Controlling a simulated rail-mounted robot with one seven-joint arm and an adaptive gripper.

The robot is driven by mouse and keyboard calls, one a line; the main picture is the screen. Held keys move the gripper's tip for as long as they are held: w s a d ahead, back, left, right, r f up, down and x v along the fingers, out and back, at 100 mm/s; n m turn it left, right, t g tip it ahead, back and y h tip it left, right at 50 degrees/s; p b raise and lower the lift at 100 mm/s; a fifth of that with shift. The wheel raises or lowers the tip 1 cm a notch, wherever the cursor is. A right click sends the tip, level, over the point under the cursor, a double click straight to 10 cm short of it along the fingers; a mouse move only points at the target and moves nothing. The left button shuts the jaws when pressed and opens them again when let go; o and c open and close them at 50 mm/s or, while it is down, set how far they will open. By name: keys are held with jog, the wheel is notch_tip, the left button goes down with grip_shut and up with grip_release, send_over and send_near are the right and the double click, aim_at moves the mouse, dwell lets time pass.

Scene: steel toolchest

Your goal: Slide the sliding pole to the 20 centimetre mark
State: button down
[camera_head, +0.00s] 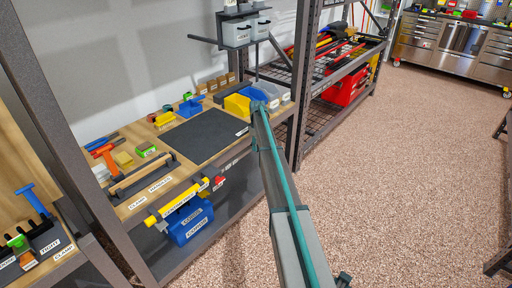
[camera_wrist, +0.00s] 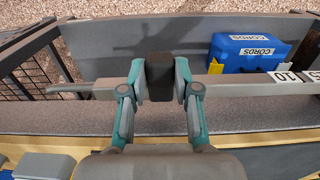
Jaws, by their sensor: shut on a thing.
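In the wrist view a grey bar (camera_wrist: 240,84) runs sideways across the picture. Its left end is thin, and white number labels sit at its right. One label reads 10 (camera_wrist: 286,77), and the one beside it is cut off by the picture edge. A dark upright block (camera_wrist: 160,68), which looks like the sliding pole seen from its end, stands at the bar left of the labels. My gripper (camera_wrist: 160,85) is shut on this block, with a teal finger on each side. No 20 mark shows in the wrist view. In the head view my arm hides the grip.
A blue box labelled CORDS (camera_wrist: 248,52) shows beyond the bar in the wrist view. The speckled floor (camera_head: 400,150) at the right is clear.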

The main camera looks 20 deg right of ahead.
jog(key=shift+w+d, duration=0.4)
jog(key=shift+d, duration=0.45)
jog(key=c, duration=0.8)
grip_release()
jog(key=shift+c, duration=0.2)
notch_tip(320, 180, up, 12)
